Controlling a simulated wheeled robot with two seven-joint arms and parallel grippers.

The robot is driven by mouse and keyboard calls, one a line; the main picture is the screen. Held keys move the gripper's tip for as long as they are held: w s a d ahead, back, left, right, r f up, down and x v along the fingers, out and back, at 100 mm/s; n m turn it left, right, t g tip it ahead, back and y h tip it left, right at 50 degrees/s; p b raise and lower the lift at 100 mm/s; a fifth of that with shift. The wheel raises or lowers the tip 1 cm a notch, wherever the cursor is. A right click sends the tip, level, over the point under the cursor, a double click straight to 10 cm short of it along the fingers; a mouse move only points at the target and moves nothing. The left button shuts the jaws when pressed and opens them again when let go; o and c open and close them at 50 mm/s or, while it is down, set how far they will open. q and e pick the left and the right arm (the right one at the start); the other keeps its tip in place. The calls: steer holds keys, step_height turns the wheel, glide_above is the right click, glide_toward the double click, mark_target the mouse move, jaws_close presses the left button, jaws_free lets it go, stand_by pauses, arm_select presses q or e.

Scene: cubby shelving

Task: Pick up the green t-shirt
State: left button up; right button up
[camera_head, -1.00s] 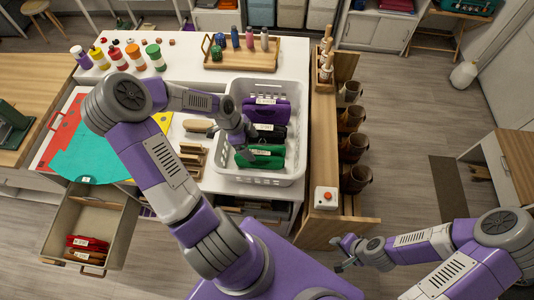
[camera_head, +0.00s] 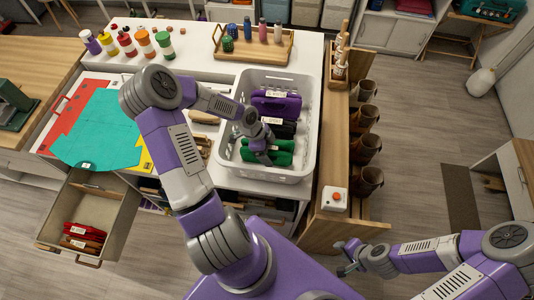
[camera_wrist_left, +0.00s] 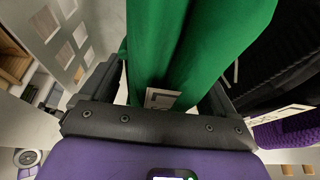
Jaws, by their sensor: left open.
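The folded green t-shirt (camera_head: 284,146) is in the near end of the white basket (camera_head: 274,174). My left gripper (camera_head: 264,158) reaches down into the basket over it, hiding part of it. In the left wrist view the green cloth (camera_wrist_left: 190,45) fills the space between the two open fingers, with a small white tag low on it. I cannot see the cloth being squeezed. My right gripper (camera_head: 346,260) is low at the right, outside the basket and empty, its fingers apart.
Black and purple folded cloths (camera_head: 276,103) stand behind the green one in the basket. A tray of bottles (camera_head: 253,44) is at the back. An open drawer (camera_head: 95,210) is at the left.

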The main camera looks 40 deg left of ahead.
arm_select(q)
steer(key=c, duration=1.1)
